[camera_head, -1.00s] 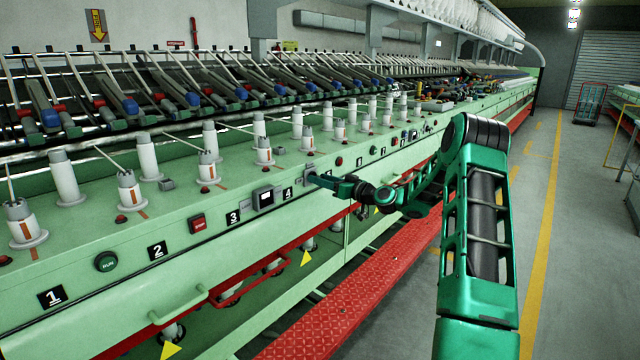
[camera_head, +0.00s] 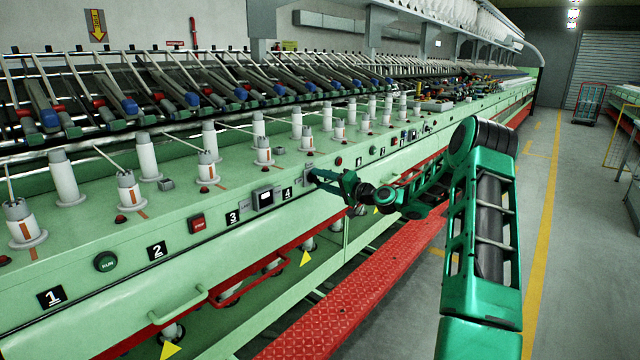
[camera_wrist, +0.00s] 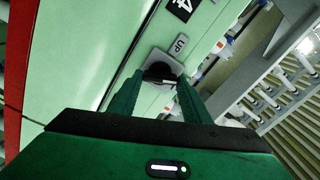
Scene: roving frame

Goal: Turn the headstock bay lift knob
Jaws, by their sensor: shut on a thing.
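In the head view my gripper (camera_head: 312,176) reaches the front panel of the green machine (camera_head: 250,240), just right of the "4" tag (camera_head: 287,193). There my fingers largely hide the knob.
Spindles (camera_head: 127,190) stand above. A red step (camera_head: 345,300) runs along the machine's foot. The grey aisle (camera_head: 575,200) at right is open.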

